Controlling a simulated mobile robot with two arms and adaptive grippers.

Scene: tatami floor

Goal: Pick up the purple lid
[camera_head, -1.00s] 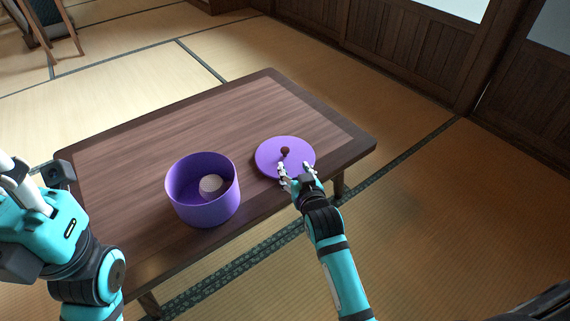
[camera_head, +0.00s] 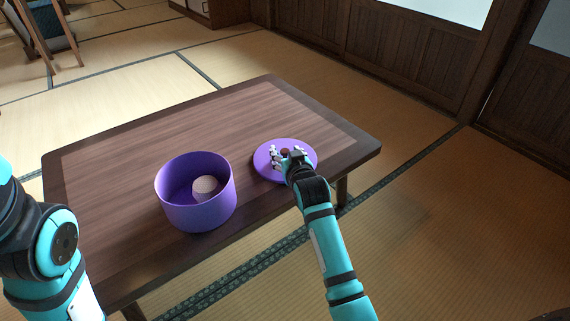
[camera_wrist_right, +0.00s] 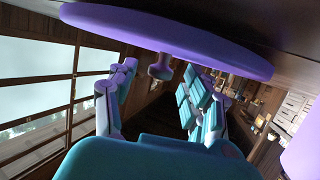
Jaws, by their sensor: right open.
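The purple lid (camera_head: 266,173) lies flat on the right part of the wooden table, a small dark red knob (camera_head: 286,151) at its middle. My right gripper (camera_head: 285,154) is open over the lid, its fingers on either side of the knob. In the right wrist view, which looks upside down, the lid (camera_wrist_right: 165,35) spans the top and the knob (camera_wrist_right: 160,68) sits between the open fingers (camera_wrist_right: 160,82). I cannot tell whether a finger touches it. My left arm shows at the left; its gripper is out of view.
A purple round container (camera_head: 197,210), open at the top, stands on the table (camera_head: 130,165) left of the lid, with a pale ball (camera_head: 204,187) inside. The table's back half is clear. A wooden easel-like stand (camera_head: 65,40) is far back left.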

